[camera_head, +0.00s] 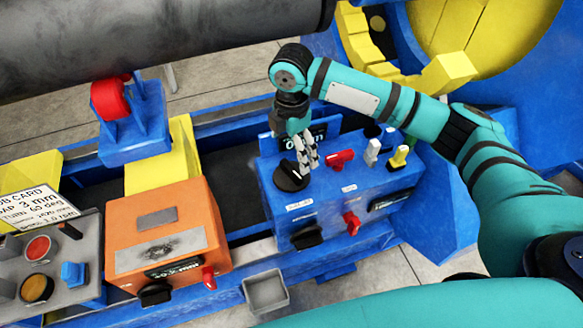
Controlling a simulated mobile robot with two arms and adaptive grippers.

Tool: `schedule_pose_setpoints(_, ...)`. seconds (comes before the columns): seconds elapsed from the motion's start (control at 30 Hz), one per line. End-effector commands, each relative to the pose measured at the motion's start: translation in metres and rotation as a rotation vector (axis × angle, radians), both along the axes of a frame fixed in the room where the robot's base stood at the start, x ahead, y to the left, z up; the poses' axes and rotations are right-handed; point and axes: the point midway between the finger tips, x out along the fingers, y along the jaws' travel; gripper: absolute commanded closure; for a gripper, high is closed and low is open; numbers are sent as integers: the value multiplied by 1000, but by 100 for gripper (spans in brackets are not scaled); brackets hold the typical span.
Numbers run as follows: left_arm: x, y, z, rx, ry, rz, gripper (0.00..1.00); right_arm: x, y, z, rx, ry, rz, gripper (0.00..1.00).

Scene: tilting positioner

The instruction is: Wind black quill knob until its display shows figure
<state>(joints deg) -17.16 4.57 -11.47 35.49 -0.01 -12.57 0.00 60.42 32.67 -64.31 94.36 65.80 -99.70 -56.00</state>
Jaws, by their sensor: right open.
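My right gripper (308,162) is open and points down over the top of a blue control box. Its fingers are close beside a large black knob (290,179) with a pale pointer mark; I cannot tell if they touch it. Another black knob (306,237) is on the box's front face, and a third (155,294) is on the orange box. I cannot tell which is the quill knob. A dark display (318,132) behind the gripper is partly hidden; another display (391,200) is on the front. Their figures are unreadable. My left gripper is out of view.
Red (340,159), white (372,151) and yellow (398,156) controls stand close right of the gripper. The orange box (160,225) carries a display (174,267). A job card (37,213) reads "3 mm" and "60 deg". A grey cylinder (150,40) crosses above.

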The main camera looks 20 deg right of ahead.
Motion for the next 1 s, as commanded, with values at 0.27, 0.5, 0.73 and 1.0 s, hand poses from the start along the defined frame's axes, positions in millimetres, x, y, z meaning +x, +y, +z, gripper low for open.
schedule_pose_setpoints(0.27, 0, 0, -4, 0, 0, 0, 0, -1, 0, -57, -2, 2, -1, 0)
schedule_pose_setpoints(0.5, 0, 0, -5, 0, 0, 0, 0, 0, 0, -81, -1, 0, 0, 0)
schedule_pose_setpoints(0.73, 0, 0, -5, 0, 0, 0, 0, 0, 0, -84, -1, -1, 0, 0)
schedule_pose_setpoints(1.0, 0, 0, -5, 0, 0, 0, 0, 0, 0, -83, 0, -1, -1, 22)
